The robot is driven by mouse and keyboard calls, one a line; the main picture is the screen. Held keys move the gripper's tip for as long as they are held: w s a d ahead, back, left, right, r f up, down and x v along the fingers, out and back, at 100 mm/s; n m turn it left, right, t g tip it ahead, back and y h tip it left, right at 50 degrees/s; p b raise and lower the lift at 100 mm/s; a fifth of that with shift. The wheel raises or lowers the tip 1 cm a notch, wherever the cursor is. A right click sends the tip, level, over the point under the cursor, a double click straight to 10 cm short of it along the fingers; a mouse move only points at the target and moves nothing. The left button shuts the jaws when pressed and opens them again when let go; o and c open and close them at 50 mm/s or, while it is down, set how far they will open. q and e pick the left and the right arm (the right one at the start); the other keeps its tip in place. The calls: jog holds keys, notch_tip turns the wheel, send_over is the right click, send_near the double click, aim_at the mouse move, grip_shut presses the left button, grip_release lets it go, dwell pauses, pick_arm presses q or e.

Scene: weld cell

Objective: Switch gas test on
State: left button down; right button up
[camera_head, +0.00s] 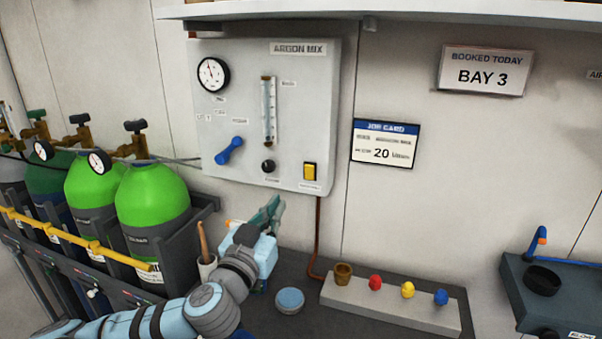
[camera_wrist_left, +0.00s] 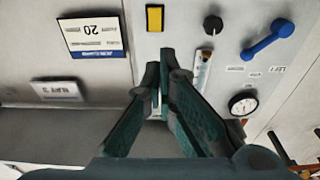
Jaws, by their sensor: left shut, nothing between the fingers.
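The grey ARGON MIX panel (camera_head: 245,60) is on the wall. A yellow rocker switch (camera_head: 309,171) with a dark frame sits at its lower right, over a small label too small to read. The switch also shows at the top of the left wrist view (camera_wrist_left: 154,18), which is upside down. My left gripper (camera_head: 275,207) is shut and empty, below the panel and lower left of the switch, apart from it. Its fingertips also show in the left wrist view (camera_wrist_left: 164,60). My right gripper is not in view.
The panel carries a black knob (camera_head: 268,166), a blue lever (camera_head: 229,151), a flow tube (camera_head: 269,110) and a gauge (camera_head: 213,75). A job card (camera_head: 385,143) hangs to the right. Green cylinders (camera_head: 152,198) stand left. A shelf (camera_head: 400,12) overhangs the panel.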

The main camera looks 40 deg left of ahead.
pick_arm(q)
send_near(307, 168)
jog(key=x, duration=0.3)
jog(key=p+x, duration=0.1)
jog(key=x, duration=0.2)
jog(key=shift+r, duration=0.25)
jog(key=shift+w+a+f, duration=0.1)
jog(key=shift+w+a, duration=0.05)
jog(key=shift+w, duration=0.4)
jog(key=shift+s, duration=0.1)
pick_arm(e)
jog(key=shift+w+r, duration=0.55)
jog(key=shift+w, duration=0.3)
